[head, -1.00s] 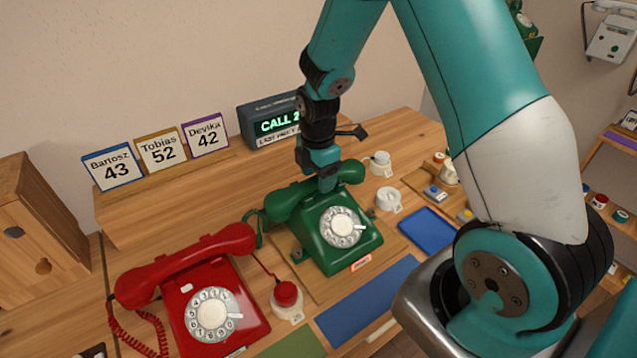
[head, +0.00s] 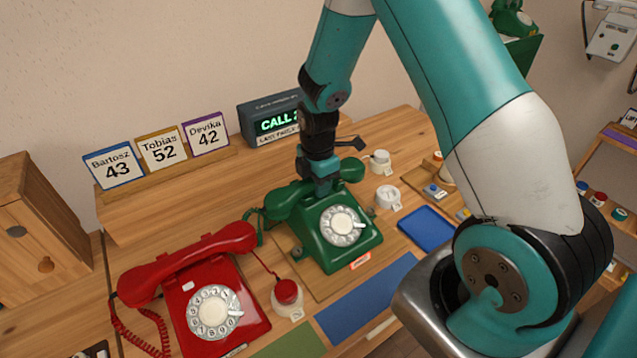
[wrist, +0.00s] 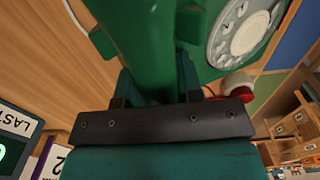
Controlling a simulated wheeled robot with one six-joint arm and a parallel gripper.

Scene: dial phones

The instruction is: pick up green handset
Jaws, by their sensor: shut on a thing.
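The green phone (head: 325,255) stands on a wooden board in the middle of the desk, its white dial facing the front. The green handset (head: 283,203) lies across the top of the phone, at or very near its cradle; I cannot tell whether there is a gap. My gripper (head: 323,190) points down over the middle of the handset and is shut on it. In the wrist view my gripper (wrist: 152,88) has its fingers on either side of green plastic, and the dial (wrist: 240,30) shows at the upper right. The gripped middle of the handset is mostly hidden by the fingers.
A red phone (head: 207,300) with its handset on stands at the left front. A red-topped white button (head: 287,296) sits between the phones. Name cards (head: 160,148) and a call display (head: 268,124) stand behind. Small white items (head: 387,197) and a blue tray (head: 427,228) lie right.

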